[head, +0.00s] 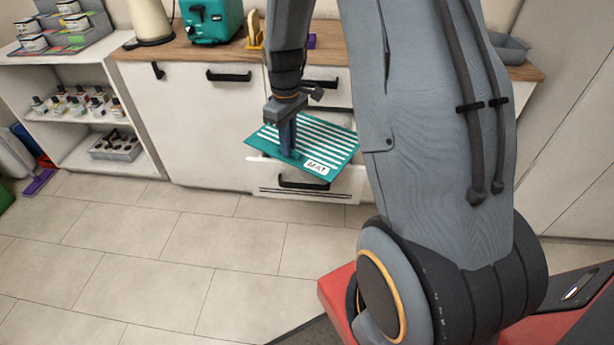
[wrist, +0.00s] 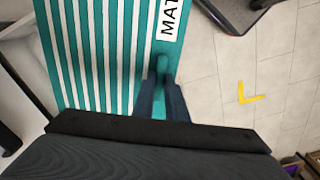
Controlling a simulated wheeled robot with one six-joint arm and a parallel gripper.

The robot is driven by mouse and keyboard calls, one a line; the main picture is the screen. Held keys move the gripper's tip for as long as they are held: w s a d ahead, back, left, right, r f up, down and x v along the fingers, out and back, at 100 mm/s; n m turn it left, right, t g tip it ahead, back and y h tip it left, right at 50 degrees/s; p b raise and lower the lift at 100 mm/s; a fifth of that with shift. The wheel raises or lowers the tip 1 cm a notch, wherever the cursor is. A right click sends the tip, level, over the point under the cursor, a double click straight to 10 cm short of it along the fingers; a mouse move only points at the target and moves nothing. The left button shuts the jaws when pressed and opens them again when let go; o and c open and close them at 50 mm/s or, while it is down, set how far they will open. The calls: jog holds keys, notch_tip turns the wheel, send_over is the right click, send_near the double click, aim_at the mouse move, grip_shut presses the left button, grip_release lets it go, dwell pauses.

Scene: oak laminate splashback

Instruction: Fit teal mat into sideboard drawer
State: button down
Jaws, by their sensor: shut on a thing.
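The teal mat (head: 331,150) has white stripes and a "MAT" label. In the head view it lies roughly flat above the open sideboard drawer (head: 320,194), covering most of the drawer's opening. My gripper (head: 289,153) is shut on the mat near its front-left edge. In the wrist view the mat (wrist: 85,60) fills the upper left, with my gripper (wrist: 163,85) on a teal part beside the label. The inside of the drawer is hidden under the mat. I cannot tell whether the mat touches the drawer's rim.
The sideboard top (head: 180,50) holds a teal appliance (head: 211,20), a cream jug (head: 150,22) and a yellow object (head: 254,30). An open shelf (head: 80,108) with small bottles stands at the left. The tiled floor (head: 150,250) in front is clear.

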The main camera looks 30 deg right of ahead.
aim_at(306, 139)
jog(key=w+d+n+b, duration=0.1)
jog(key=d+b, duration=0.1)
jog(key=b, duration=0.1)
jog(key=w+d+f+n+b, duration=0.1)
jog(key=d+n+b, duration=0.1)
jog(key=b, duration=0.1)
jog(key=w+d+f+n+b, duration=0.1)
jog(key=w+d+b, duration=0.1)
jog(key=d+b, duration=0.1)
jog(key=shift+n, duration=0.3)
jog(key=shift+w+d+n+b, duration=0.1)
jog(key=shift+d+n+b, duration=0.25)
jog(key=shift+b, duration=0.35)
notch_tip(306, 139, down, 18)
jog(key=b, duration=0.2)
jog(key=shift+b, duration=0.3)
jog(key=c, duration=2.2)
grip_release()
jog(key=shift+o, duration=0.8)
